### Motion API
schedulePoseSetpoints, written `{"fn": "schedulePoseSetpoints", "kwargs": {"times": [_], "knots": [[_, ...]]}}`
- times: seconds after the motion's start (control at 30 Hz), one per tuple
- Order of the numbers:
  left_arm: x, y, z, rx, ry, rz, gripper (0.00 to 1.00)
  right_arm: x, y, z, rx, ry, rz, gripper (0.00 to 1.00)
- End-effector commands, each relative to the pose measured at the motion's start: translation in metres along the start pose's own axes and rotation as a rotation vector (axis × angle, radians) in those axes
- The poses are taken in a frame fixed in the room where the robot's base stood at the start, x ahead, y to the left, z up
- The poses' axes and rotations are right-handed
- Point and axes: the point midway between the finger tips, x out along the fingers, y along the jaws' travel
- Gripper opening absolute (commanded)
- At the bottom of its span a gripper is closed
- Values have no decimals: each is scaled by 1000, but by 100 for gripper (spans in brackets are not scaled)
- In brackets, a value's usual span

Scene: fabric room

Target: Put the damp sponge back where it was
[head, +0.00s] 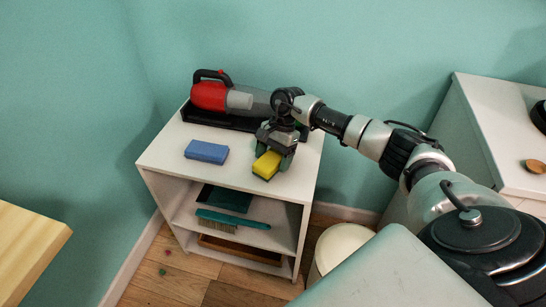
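A yellow sponge (267,165) with a dark green edge is at the right part of the white shelf unit's top (172,160). My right gripper (275,151) comes down over it from above, with its fingers around the sponge's far end. The fingers appear closed on it. I cannot tell whether the sponge touches the shelf top. A blue sponge (206,151) lies flat on the same top, to the left and apart from the gripper. Which sponge is damp does not show. My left gripper is not in view.
A red and grey handheld vacuum (222,95) lies on a black base behind the sponges. A teal brush (232,219) and dark dustpan (228,199) are on the shelf below. A white bin (342,243) stands right. The shelf top's front left is clear.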

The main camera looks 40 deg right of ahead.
Motion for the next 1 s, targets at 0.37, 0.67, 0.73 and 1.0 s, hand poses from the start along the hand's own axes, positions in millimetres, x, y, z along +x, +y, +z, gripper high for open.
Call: {"fn": "schedulePoseSetpoints", "kwargs": {"times": [0.37,0.67,0.73,1.0], "knots": [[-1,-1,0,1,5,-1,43,-1,0,0,0,0,0,85],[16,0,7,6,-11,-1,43,-49,-1,1,0,3,-4,85],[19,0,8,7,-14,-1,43,-65,0,1,1,2,-4,85],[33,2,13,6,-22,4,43,-111,0,1,-1,1,-3,85]]}}
